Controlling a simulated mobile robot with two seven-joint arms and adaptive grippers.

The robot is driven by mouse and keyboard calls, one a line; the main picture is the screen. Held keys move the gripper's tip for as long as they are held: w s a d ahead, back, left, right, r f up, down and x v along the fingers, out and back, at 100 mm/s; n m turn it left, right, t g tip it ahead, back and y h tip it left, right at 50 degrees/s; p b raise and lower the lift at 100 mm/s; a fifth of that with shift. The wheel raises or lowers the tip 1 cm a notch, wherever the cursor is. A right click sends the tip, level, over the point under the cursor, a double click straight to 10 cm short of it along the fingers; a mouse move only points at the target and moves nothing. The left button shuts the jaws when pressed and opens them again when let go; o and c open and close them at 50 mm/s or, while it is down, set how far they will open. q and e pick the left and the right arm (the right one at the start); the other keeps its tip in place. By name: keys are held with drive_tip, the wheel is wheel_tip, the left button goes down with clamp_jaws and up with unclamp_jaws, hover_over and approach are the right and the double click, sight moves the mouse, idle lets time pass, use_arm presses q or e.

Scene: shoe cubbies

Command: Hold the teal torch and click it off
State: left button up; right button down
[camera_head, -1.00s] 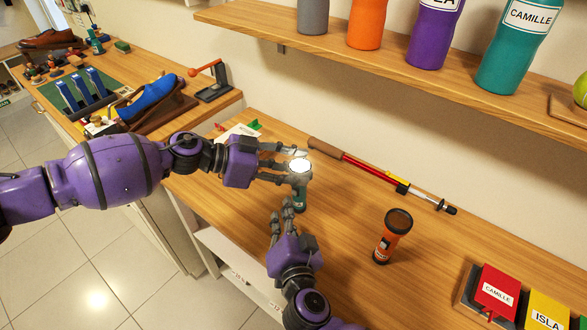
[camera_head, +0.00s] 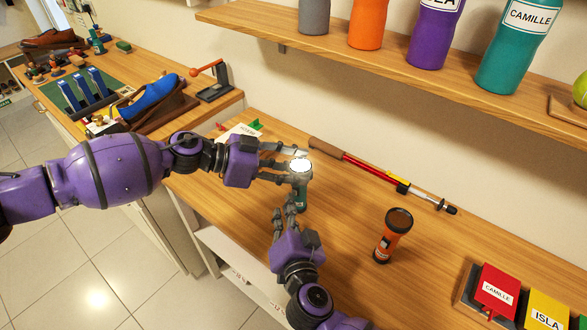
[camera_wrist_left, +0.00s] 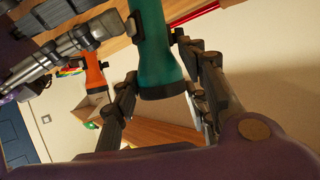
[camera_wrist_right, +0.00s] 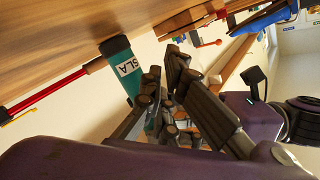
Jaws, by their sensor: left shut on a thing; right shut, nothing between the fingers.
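The teal torch (camera_head: 302,197) stands upright with its lens up, and the lens glows bright white in the head view. My left gripper (camera_head: 285,167) is shut around its head from the left. The left wrist view shows the teal body (camera_wrist_left: 158,45) between the fingers. My right gripper (camera_head: 285,213) is shut and empty, low in front of the torch body, very close to it. In the right wrist view the torch (camera_wrist_right: 120,68) has a white label partly reading "SLA" and a dark end.
An orange torch (camera_head: 391,237) stands on the wooden bench (camera_head: 345,285) to the right. A red-and-yellow stick with a brown handle (camera_head: 365,173) lies behind. Red and yellow labelled blocks (camera_head: 497,291) are at lower right. A shelf with bottles (camera_head: 362,22) overhangs the back.

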use_arm(q)
drive_tip(key=shift+s, duration=0.1)
use_arm(e)
drive_tip(key=shift+w+d+f, duration=0.15)
drive_tip(key=shift+w+d, duration=0.3)
drive_tip(key=shift+d, duration=0.2)
use_arm(q)
drive_tip(key=shift+f, duration=0.1)
use_arm(e)
drive_tip(key=shift+s+a+f, duration=0.15)
drive_tip(key=shift+s+f, duration=0.3)
drive_tip(key=shift+f, duration=0.05)
use_arm(q)
drive_tip(key=shift+w, duration=0.2)
use_arm(e)
drive_tip(key=shift+s+a+f, duration=0.2)
drive_tip(key=shift+s+a, duration=0.15)
drive_tip(key=shift+s, duration=0.2)
drive_tip(key=shift+s+a+r, duration=0.25)
drive_tip(key=shift+s+a, duration=0.55)
drive_tip(key=shift+s, duration=0.2)
drive_tip(key=shift+s+a+r, duration=0.2)
drive_tip(key=shift+s+a, duration=0.55)
drive_tip(key=shift+s, duration=0.2)
use_arm(q)
drive_tip(key=o, duration=1.3)
